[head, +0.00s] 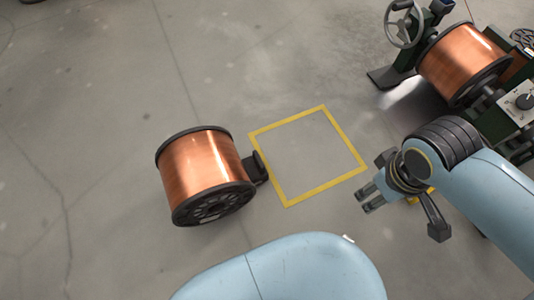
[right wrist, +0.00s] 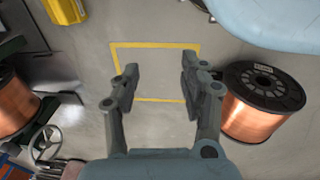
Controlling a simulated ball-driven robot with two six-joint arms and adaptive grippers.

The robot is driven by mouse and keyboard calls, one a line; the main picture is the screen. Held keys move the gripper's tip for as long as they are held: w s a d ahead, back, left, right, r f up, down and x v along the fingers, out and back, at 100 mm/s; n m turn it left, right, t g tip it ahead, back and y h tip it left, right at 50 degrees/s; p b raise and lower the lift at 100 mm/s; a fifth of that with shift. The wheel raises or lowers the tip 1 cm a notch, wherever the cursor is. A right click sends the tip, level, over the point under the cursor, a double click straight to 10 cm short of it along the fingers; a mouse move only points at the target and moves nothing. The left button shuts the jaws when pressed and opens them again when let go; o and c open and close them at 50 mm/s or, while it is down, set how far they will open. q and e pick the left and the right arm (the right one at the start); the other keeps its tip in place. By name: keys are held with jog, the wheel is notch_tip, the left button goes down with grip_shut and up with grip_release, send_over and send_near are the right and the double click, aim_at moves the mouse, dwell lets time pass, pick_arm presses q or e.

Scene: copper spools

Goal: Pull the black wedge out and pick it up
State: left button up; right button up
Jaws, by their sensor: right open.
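The black wedge (head: 258,167) sits on the floor against the right side of a copper spool (head: 200,168) with black flanges. My left gripper is not in view.
A yellow square outline (head: 287,203) is marked on the floor right of the wedge, empty inside. A green machine with a handwheel (head: 404,24) and another copper spool (head: 463,62) stands at the upper right. Floor left of the spool is clear.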

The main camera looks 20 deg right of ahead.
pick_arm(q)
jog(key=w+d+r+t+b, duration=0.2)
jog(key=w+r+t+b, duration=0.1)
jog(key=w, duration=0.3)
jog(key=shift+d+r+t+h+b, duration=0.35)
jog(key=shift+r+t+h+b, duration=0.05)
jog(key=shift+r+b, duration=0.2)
pick_arm(e)
jog(key=w+a+f, duration=0.4)
jog(key=w+f, duration=0.1)
jog(key=w, duration=0.4)
jog(key=w+a+f, duration=0.5)
jog(key=w+f, duration=0.1)
jog(key=w, duration=0.2)
jog(key=w+a+f+t+y, duration=0.1)
jog(key=w+a+f, duration=0.4)
jog(key=w, duration=0.4)
jog(key=shift+w+f, duration=0.25)
jog(key=shift+w, duration=0.05)
